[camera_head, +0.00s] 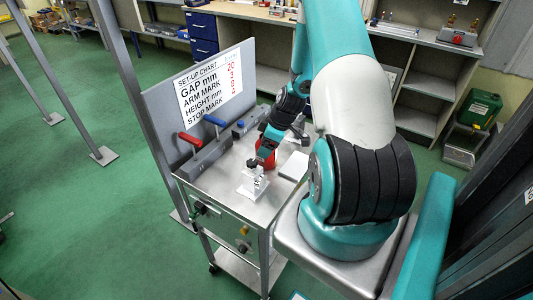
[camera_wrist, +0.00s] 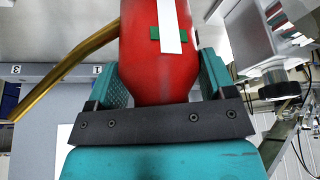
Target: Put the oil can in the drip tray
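The red oil can (camera_wrist: 160,75) fills the space between the fingers of my gripper (camera_wrist: 163,62) in the wrist view. It has a white stripe, green patches and a long brass spout (camera_wrist: 80,58) pointing left. Both teal fingers lie against its sides, and the gripper looks shut on it. In the head view the oil can (camera_head: 266,156) is a small red shape at the end of my arm, over the cart top; whether it touches the top is hidden. A flat pale piece (camera_head: 293,166) right of it may be the drip tray; I cannot tell for certain.
A white block fixture with a black knob (camera_head: 252,178) stands close in front of the can. Grey blocks with red (camera_head: 190,140) and blue (camera_head: 214,121) handles lie left. The set-up chart panel (camera_head: 212,85) rises behind. A green container (camera_head: 478,108) stands far right.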

